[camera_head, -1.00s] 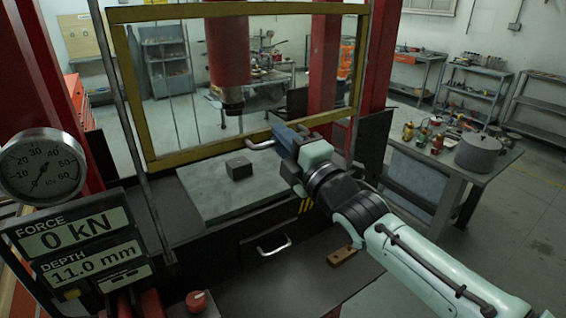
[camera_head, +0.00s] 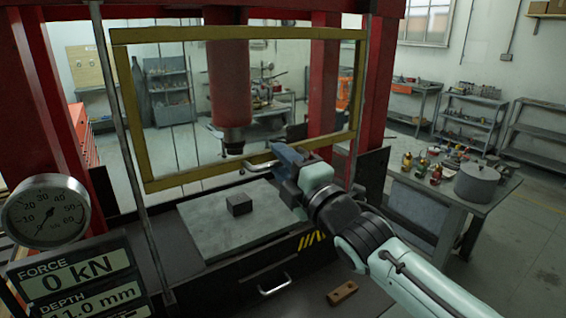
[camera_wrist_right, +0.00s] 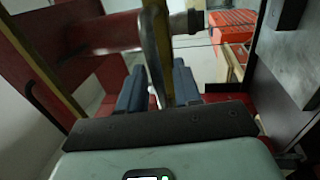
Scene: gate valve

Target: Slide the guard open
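The guard (camera_head: 236,34) is a clear panel in a yellow frame at the front of the red press in the head view. Its lower edge stands above the bed plate, with a gap beneath it. The guard's metal handle (camera_head: 259,167) sticks out from the lower bar. My right gripper (camera_head: 280,160) is at this handle. The exact contact is partly hidden. My left gripper is not in view.
A dark block (camera_head: 239,204) sits on the grey bed plate (camera_head: 215,235) under the red ram (camera_head: 229,85). A gauge (camera_head: 46,213) and a display (camera_head: 75,276) reading 0 kN stand at left. A drawer handle (camera_head: 274,286) is below. A side table (camera_head: 440,195) holds a pot.

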